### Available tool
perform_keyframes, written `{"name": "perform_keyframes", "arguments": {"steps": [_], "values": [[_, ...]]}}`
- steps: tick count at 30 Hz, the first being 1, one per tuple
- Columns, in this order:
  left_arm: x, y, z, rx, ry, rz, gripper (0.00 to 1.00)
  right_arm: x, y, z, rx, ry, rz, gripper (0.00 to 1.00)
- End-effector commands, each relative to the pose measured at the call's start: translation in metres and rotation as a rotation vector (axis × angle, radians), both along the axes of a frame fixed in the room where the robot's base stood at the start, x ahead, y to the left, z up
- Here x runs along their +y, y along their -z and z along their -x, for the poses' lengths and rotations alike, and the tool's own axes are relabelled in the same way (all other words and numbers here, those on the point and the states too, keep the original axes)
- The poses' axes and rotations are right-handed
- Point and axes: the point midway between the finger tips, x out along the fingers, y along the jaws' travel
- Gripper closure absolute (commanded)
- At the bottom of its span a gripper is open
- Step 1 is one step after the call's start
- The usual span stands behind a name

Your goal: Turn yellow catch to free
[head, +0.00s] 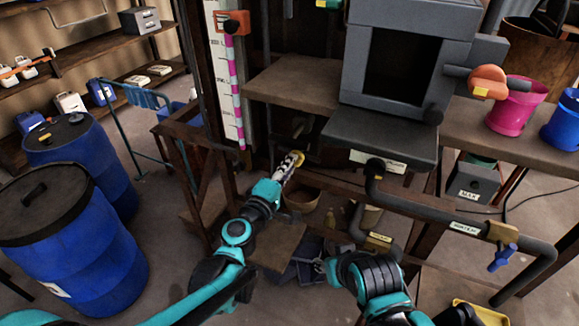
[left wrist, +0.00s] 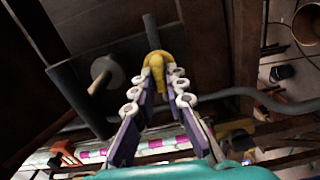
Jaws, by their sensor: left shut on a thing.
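The yellow catch (head: 299,157) is a small yellow part below the left end of the grey vat box. My left gripper (head: 292,160) reaches up to it from the lower left. In the left wrist view the yellow catch (left wrist: 157,66) sits between the tips of my left gripper (left wrist: 158,84), which is shut on it. The tips hide part of the catch. My right gripper (head: 321,263) shows only as a small pale end beyond my right arm, low in the middle of the head view, and its jaws cannot be made out.
The grey box (head: 394,60) with a dark opening stands above a shelf. A dark pipe (head: 435,212) runs below it to a blue-handled valve (head: 502,256). Blue drums (head: 78,160) stand at left. Pink (head: 514,108) and blue (head: 565,122) buckets sit on the right bench.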

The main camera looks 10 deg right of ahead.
Motion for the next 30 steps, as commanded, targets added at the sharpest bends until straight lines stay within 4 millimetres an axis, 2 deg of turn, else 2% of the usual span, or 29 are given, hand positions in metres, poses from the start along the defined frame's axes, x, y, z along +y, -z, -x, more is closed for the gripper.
{"name": "perform_keyframes", "arguments": {"steps": [9, 22, 23, 24, 25, 30], "values": [[0.0004, 0.0008, 0.0002, 0.046, -0.001, 0.064, 1.0, 0.0, 0.0022, 0.0, 0.0, 0.0, 0.0, 0.6], [0.0004, 0.0008, 0.0002, 0.051, -0.001, 0.07, 1.0, 0.0, 0.0024, 0.0, 0.0, 0.0, 0.0, 0.6], [0.0004, 0.0008, 0.0002, 0.051, -0.001, 0.07, 0.82, 0.0, 0.0024, 0.0, 0.0, 0.0, 0.0, 0.6], [0.0004, 0.0008, 0.0002, 0.051, -0.001, 0.07, 0.72, 0.0, 0.0024, 0.0, 0.0, 0.0, 0.0, 0.6], [0.0003, 0.0007, 0.0002, 0.051, 0.0, 0.07, 0.66, 0.0, 0.0024, 0.0, 0.0, 0.0, 0.0, 0.6], [0.0002, 0.0006, 0.0001, 0.05, 0.0, 0.069, 0.66, 0.0, 0.0023, 0.0, 0.0, 0.0, 0.0, 0.6]]}}
